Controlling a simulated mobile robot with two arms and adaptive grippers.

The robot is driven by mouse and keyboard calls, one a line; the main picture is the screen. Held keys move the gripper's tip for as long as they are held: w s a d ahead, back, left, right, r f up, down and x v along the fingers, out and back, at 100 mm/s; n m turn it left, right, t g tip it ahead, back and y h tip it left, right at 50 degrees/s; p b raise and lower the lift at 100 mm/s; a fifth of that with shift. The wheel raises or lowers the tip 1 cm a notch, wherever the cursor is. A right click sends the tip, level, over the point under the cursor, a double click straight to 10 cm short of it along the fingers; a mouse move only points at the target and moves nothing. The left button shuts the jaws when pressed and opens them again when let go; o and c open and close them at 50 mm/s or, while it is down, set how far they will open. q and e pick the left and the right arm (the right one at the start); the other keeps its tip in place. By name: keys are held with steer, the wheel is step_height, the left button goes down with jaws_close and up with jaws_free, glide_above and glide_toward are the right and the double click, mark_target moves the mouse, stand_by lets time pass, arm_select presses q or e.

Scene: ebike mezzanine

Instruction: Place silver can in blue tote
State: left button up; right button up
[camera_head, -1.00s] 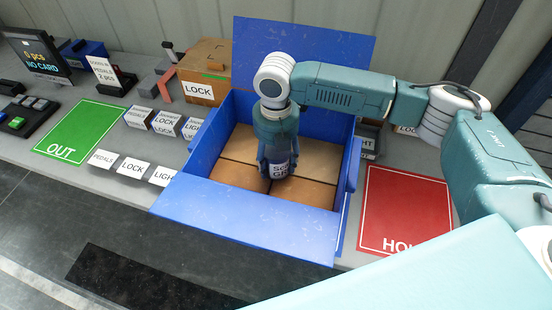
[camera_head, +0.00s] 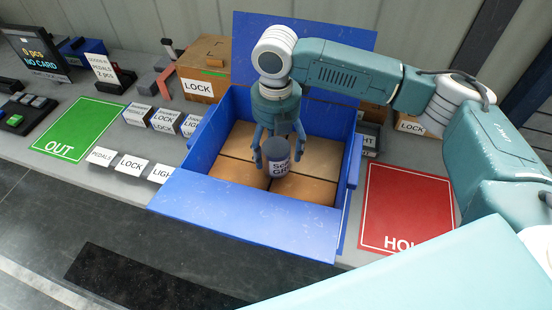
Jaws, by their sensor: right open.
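I cannot tell whether a finger touches the can. The tote's lid flaps are open. My left gripper is not in view.
A green OUT mat (camera_head: 80,131) lies at the left and a red HOLD mat (camera_head: 405,210) at the right of the tote. Several small labelled boxes stand left of the tote. A cardboard LOCK box (camera_head: 198,86) stands at its back left. A screen (camera_head: 38,52) stands far left.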

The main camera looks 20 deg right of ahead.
step_height(320, 180, up, 7)
steer(key=shift+r+b, duration=0.2)
steer(key=shift+b, duration=0.7)
steer(key=shift+r, duration=0.4)
